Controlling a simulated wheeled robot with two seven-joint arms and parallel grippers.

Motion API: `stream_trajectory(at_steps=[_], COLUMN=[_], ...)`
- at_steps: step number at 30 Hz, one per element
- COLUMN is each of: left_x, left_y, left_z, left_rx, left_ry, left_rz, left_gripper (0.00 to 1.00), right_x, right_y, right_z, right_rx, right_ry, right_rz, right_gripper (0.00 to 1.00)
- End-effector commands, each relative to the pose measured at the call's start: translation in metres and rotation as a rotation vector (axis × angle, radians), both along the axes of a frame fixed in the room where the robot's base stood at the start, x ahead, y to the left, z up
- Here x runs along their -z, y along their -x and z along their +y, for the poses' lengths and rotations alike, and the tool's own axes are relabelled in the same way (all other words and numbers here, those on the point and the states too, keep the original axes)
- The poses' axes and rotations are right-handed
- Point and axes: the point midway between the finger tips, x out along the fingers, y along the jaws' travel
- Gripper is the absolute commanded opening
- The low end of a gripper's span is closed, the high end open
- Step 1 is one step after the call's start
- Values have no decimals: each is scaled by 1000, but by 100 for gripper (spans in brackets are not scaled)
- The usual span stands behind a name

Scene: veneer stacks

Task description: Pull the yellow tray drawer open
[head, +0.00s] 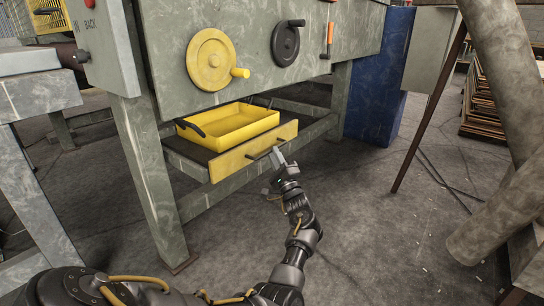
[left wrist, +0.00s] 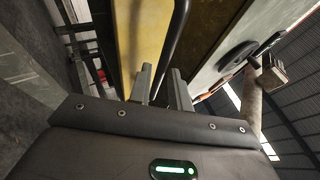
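The drawer's yellow front panel (head: 232,158) is under the grey-green machine, with a dark bar handle (head: 264,153) across it. A yellow tray (head: 232,124) with dark handles rests on the drawer behind the panel. My left gripper (head: 277,157) is at the right part of the bar handle. In the left wrist view, the dark bar (left wrist: 175,42) runs between the two fingers of my left gripper (left wrist: 161,84), beside the yellow panel (left wrist: 140,45). The fingers stand apart, with a gap visible around the bar. My right gripper is out of view.
The machine has a yellow handwheel (head: 209,62) and a black one (head: 285,44) above the drawer. Its leg (head: 152,180) stands left of the drawer. A blue cabinet (head: 378,85) is behind right, and a thin brown post (head: 427,110) leans at right. Floor in front is clear.

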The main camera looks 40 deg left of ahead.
Motion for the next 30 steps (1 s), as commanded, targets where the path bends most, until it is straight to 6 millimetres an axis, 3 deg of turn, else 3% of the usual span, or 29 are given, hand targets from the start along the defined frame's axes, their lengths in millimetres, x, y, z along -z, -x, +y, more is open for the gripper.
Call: stream_trajectory(at_steps=[6, 17, 21, 30], left_x=[-11, -14, -14, -14], left_y=[-8, -10, -10, -10], left_z=[19, 22, 22, 22], left_rx=[-1, 0, 0, 0], left_ry=[-1, 0, 0, 0], left_rz=[-2, 0, 0, 0], left_gripper=[20, 20, 1, 0], right_x=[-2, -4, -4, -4], right_y=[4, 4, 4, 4], right_z=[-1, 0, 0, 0], right_rx=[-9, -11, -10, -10], right_ry=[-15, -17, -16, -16], right_rz=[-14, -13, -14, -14], right_gripper=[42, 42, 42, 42])
